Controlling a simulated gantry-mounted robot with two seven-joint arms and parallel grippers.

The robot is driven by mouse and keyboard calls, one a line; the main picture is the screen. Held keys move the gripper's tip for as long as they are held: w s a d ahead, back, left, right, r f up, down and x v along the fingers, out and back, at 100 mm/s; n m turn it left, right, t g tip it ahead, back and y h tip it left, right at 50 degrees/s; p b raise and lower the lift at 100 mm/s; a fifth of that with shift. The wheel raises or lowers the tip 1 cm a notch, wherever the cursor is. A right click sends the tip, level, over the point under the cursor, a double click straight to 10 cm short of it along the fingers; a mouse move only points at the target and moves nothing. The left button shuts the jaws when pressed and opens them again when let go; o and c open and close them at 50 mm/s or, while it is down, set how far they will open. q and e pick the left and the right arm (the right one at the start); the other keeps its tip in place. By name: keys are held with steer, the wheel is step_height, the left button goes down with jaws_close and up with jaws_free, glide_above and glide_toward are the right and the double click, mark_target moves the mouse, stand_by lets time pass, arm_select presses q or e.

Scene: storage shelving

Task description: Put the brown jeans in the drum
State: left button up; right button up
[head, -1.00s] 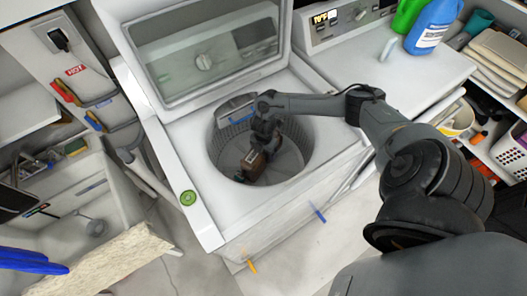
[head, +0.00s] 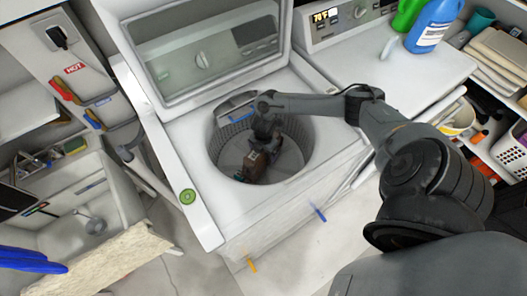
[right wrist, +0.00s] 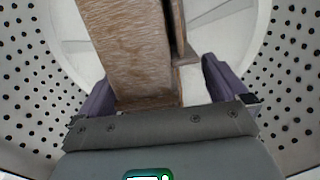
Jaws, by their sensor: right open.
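The brown jeans (head: 252,168) are a folded brown bundle low inside the washer drum (head: 226,136), partly hidden by my right gripper. In the right wrist view the jeans (right wrist: 128,45) are close up and lie between my spread purple fingers, with a pale patch beside them at the right. My right gripper (head: 262,150) reaches down into the drum and is open around the jeans. It also shows in the right wrist view (right wrist: 160,88). Whether the jeans rest on the drum floor is hard to tell. My left gripper is not seen.
The washer lid (head: 205,50) stands open behind the drum, and the drum's round rim surrounds my right wrist. A dryer (head: 400,70) with blue (head: 433,25) and green bottles is at the right. A sink (head: 85,215) is at the left.

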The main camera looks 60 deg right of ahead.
steer(key=shift+r, duration=0.55)
step_height(320, 180, up, 11)
steer(key=shift+f, duration=0.15)
steer(key=shift+r, duration=0.6)
